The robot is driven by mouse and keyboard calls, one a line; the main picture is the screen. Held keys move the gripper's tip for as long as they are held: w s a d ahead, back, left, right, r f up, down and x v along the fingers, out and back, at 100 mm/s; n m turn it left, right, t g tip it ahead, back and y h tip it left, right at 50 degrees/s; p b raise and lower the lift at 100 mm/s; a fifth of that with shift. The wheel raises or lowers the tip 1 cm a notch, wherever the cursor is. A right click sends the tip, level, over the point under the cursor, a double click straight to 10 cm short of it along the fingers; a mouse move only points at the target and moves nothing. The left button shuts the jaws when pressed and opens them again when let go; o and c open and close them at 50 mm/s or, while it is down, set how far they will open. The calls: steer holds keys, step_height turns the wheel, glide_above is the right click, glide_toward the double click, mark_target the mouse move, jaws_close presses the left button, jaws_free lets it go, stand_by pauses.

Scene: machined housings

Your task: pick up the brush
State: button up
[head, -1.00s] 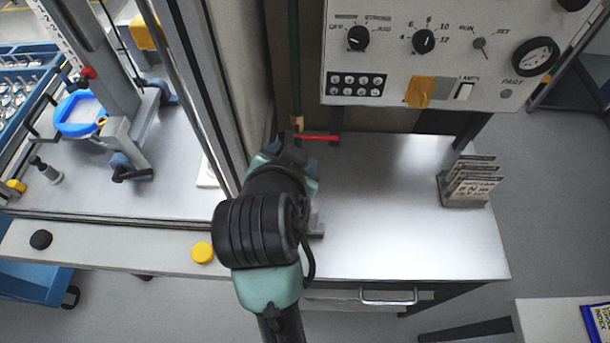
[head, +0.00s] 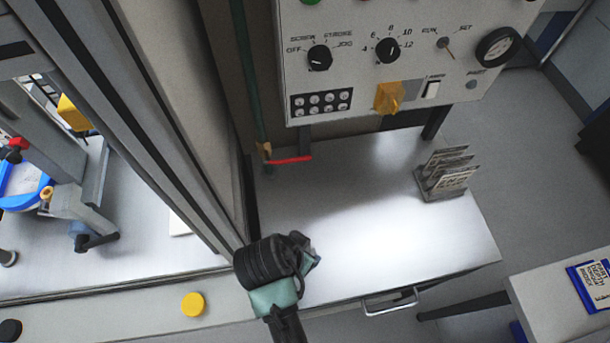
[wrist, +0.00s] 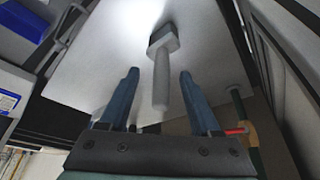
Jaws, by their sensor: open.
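The brush (wrist: 163,62) is grey, with a wide block-like head and a straight round handle. In the wrist view it lies on the bare metal worktop (wrist: 108,70), its handle pointing towards my gripper (wrist: 158,78). My gripper is open, with its two blue fingers apart. In that view the handle shows between the fingers, and I see no finger touching it. I cannot tell the height gap. In the head view my arm covers the gripper and I cannot make out the brush; the worktop (head: 350,215) shows to the right of the arm.
A control panel (head: 400,50) with knobs overhangs the back of the worktop. A red lever (head: 290,160) sits below its left side. A card rack (head: 446,178) stands at the right. A machine column (head: 150,130) rises close on the left. The worktop's middle is clear.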

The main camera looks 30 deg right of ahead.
steer(key=x, duration=0.2)
steer(key=p+x, duration=0.1)
steer(key=x, duration=0.1)
steer(key=shift+w+d+r, duration=0.2)
steer(key=shift+w, duration=0.05)
steer(key=shift+d+f, duration=0.2)
steer(key=shift+f, duration=0.35)
steer(key=shift+w, duration=0.1)
jaws_close()
